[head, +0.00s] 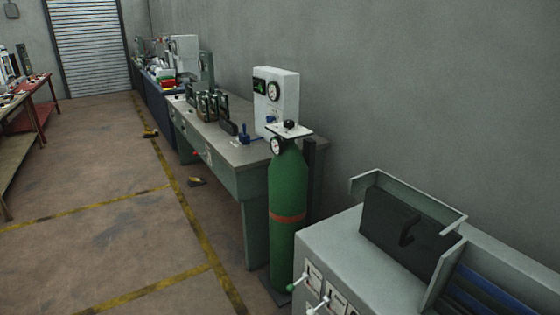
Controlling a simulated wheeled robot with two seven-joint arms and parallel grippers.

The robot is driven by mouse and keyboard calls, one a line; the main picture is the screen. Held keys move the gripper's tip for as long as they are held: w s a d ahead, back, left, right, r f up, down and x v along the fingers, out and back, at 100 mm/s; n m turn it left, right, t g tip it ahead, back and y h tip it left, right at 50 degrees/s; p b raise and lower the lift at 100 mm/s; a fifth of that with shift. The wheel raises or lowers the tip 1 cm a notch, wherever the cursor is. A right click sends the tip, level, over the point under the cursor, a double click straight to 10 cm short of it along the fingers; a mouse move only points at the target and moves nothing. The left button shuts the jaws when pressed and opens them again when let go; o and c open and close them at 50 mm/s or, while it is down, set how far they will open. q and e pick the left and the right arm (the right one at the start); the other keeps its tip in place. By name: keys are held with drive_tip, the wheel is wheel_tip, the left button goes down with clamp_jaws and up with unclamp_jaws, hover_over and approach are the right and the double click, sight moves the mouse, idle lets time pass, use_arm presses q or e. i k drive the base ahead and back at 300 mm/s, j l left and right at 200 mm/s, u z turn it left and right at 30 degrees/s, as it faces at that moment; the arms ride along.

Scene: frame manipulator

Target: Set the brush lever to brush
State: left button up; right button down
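A grey-green machine cabinet (350,250) stands at the lower right, partly cut off by the frame. Its left-facing front carries pale plates with small levers. One lever (298,283) has a light rod and a dark green knob and sticks out to the lower left. Another lever (318,304) sits lower, near the bottom edge. The labels are too small to read, so I cannot tell which one is the brush lever or how it is set. Neither of my grippers is in view.
A green gas cylinder (287,190) stands left of the cabinet, beside a long workbench (215,135) with a white gauge box (276,98). An open-topped housing with a dark panel (400,228) sits on the cabinet. The floor at left is mostly clear, with small items lying near the yellow lines.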

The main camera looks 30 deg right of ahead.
sight(290, 288)
drive_tip(key=i+z, duration=0.15)
drive_tip(key=i, duration=0.3)
drive_tip(key=i+j+z, duration=0.2)
drive_tip(key=i, duration=0.25)
drive_tip(key=i+j+z, duration=0.15)
drive_tip(key=i, duration=0.35)
